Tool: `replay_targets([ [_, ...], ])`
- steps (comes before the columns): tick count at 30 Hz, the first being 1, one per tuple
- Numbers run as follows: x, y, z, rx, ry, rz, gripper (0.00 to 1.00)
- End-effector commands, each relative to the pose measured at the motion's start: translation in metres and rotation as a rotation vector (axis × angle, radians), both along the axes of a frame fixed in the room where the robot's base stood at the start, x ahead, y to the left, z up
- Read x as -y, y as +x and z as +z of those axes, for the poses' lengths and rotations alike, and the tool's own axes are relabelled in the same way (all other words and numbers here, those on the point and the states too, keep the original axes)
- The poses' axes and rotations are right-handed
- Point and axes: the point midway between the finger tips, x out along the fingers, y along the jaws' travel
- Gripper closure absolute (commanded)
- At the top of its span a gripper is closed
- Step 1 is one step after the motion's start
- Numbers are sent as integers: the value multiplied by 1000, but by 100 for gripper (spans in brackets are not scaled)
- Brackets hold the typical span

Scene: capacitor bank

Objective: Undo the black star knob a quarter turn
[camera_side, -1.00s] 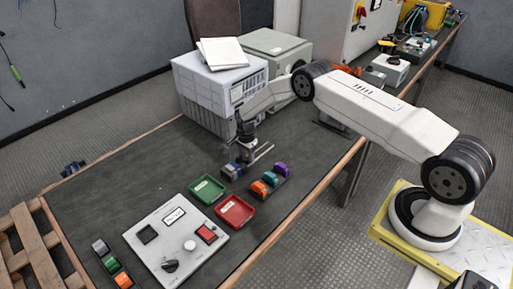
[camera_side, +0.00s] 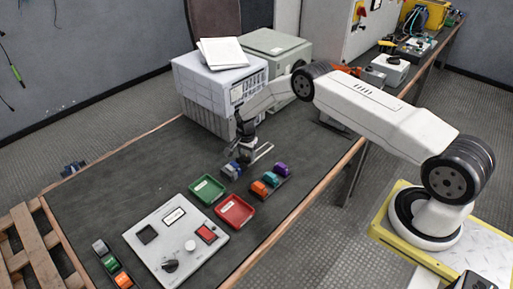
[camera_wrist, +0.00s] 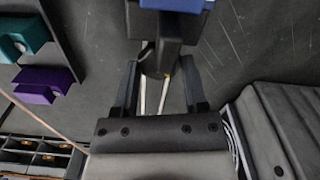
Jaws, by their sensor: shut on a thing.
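My gripper (camera_side: 243,150) points down near the middle of the table, beside a blue block (camera_side: 232,169). In the wrist view its two fingers (camera_wrist: 161,75) stand either side of a dark piece (camera_wrist: 162,58), which I take to be the black star knob; its lobes cannot be made out. The gripper is shut on this piece. Two pale parallel rods (camera_side: 263,152) stick out beside the gripper, and they show between the fingers in the wrist view (camera_wrist: 153,97). The blue block (camera_wrist: 176,4) is at the top edge there. In the side view the gripper hides the knob.
Teal (camera_side: 270,179), orange (camera_side: 258,188) and purple (camera_side: 281,169) blocks stand right of the gripper. Green (camera_side: 207,189) and red (camera_side: 234,212) trays and a white panel with a black rotary knob (camera_side: 170,266) lie nearer. A grey cabinet (camera_side: 210,90) stands behind.

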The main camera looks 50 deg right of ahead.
Motion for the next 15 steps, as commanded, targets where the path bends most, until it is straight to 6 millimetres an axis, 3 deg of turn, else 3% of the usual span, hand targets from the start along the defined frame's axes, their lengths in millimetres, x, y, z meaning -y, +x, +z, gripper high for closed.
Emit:
replay_targets([
  [15, 0, 0, 0, -1, 1, 214, 100],
])
